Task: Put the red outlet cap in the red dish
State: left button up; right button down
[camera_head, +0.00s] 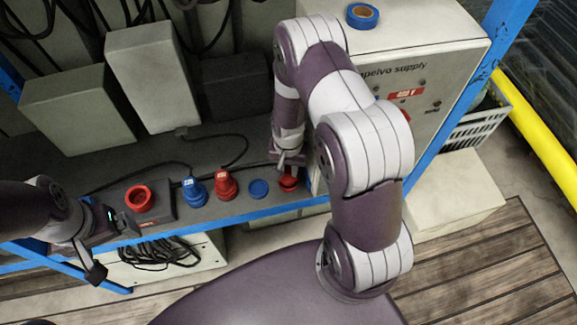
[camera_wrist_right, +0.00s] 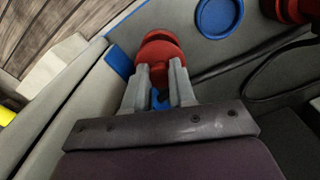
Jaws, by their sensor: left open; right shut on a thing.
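My right gripper (camera_head: 288,163) is low over the shelf and shut on a red piece, the red outlet cap (camera_wrist_right: 162,72), which sits between the fingertips in the wrist view. Red shows right under this gripper in the head view, next to the blue dish (camera_head: 259,189). A rounded red shape, likely the red dish (camera_wrist_right: 155,38), shows just beyond the cap; cap and dish overlap, and I cannot tell whether they touch. The blue dish also shows in the wrist view (camera_wrist_right: 219,17). My left gripper (camera_head: 112,248) is open and empty at the shelf's left front.
A dark box with a red round socket (camera_head: 138,198), a blue plug (camera_head: 195,191) and a red plug (camera_head: 226,184) stand in a row on the shelf, with cables behind. A grey supply cabinet (camera_head: 395,85) carrying blue tape (camera_head: 362,15) stands close right of my right gripper.

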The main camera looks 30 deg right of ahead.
dwell(0.7)
jog(key=shift+f, duration=0.3)
jog(key=shift+f, duration=0.2)
jog(key=shift+f, duration=0.3)
dwell(0.5)
jog(key=shift+c, duration=2.3)
grip_release()
jog(key=shift+r, duration=0.15)
